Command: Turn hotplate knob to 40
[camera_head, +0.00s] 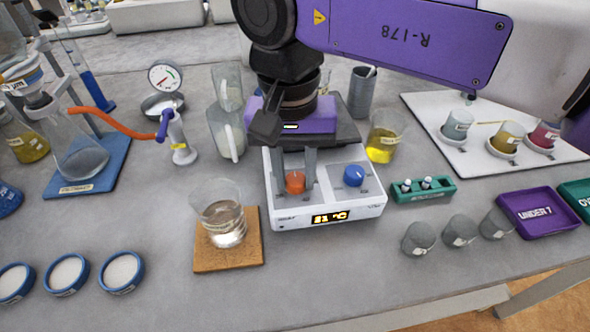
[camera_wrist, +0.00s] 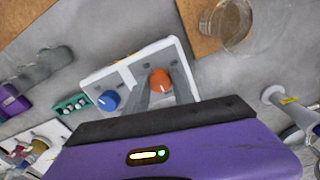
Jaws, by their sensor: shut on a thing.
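The white hotplate (camera_head: 330,212) stands near the middle of the grey bench, with a display (camera_head: 330,217) that seems to read 31 °C. On its front panel are an orange knob (camera_head: 295,182) on the left and a blue knob (camera_head: 354,175) on the right. My gripper (camera_head: 296,172) reaches down over the panel, its fingers shut on the orange knob. In the wrist view the orange knob (camera_wrist: 160,80) shows between the fingertips, with a pale pointer mark on it. The blue knob (camera_wrist: 108,100) is free. My gripper body hides much of the hotplate's rear.
A beaker of clear liquid (camera_head: 221,222) stands on a cork mat (camera_head: 240,258) left of the hotplate. A yellow-liquid beaker (camera_head: 384,138) stands close behind its right side. A green vial rack (camera_head: 421,192) lies right. Bench in front of the hotplate is clear.

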